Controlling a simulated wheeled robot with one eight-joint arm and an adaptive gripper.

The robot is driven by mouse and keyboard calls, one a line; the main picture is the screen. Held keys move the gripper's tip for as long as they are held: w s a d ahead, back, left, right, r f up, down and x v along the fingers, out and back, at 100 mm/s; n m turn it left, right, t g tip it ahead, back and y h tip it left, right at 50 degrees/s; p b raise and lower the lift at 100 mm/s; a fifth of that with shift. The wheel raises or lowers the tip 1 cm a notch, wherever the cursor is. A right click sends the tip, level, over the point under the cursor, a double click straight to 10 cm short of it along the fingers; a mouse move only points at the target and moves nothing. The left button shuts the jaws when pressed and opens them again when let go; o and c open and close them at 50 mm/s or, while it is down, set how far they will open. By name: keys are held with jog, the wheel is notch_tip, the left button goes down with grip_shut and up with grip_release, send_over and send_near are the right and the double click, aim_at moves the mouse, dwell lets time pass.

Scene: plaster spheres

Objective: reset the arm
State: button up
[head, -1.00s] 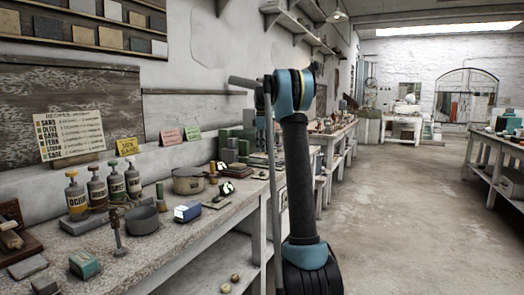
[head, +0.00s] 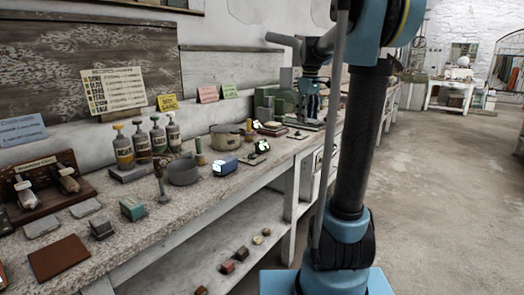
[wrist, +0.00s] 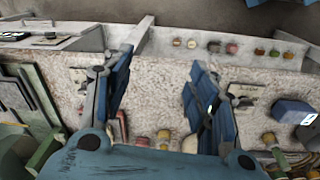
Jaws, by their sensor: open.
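My arm (head: 362,140) stands upright at the right of centre in the head view, with its upper part bending left toward the bench. My gripper (wrist: 160,88) is open in the wrist view, with its two blue fingers well apart and nothing between them. Between and beyond the fingers lies the speckled top of the workbench (wrist: 160,75). In the head view the gripper (head: 312,98) is small and dark, hanging near the far part of the bench, and its fingers are hard to make out.
The floor (head: 440,200) at right is clear.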

jog(key=s+f+m, duration=0.2)
jog(key=s+f, duration=0.3)
jog(key=s, duration=0.5)
jog(key=s+f+m, duration=0.2)
jog(key=s+f, duration=0.2)
jog(key=s, duration=0.6)
jog(key=s+f+m+t, duration=0.1)
jog(key=s+f+m, duration=0.3)
jog(key=s+f, duration=1)
notch_tip(320, 180, down, 2)
jog(key=shift+s+f+m, duration=0.1)
jog(key=shift+s+m, duration=0.2)
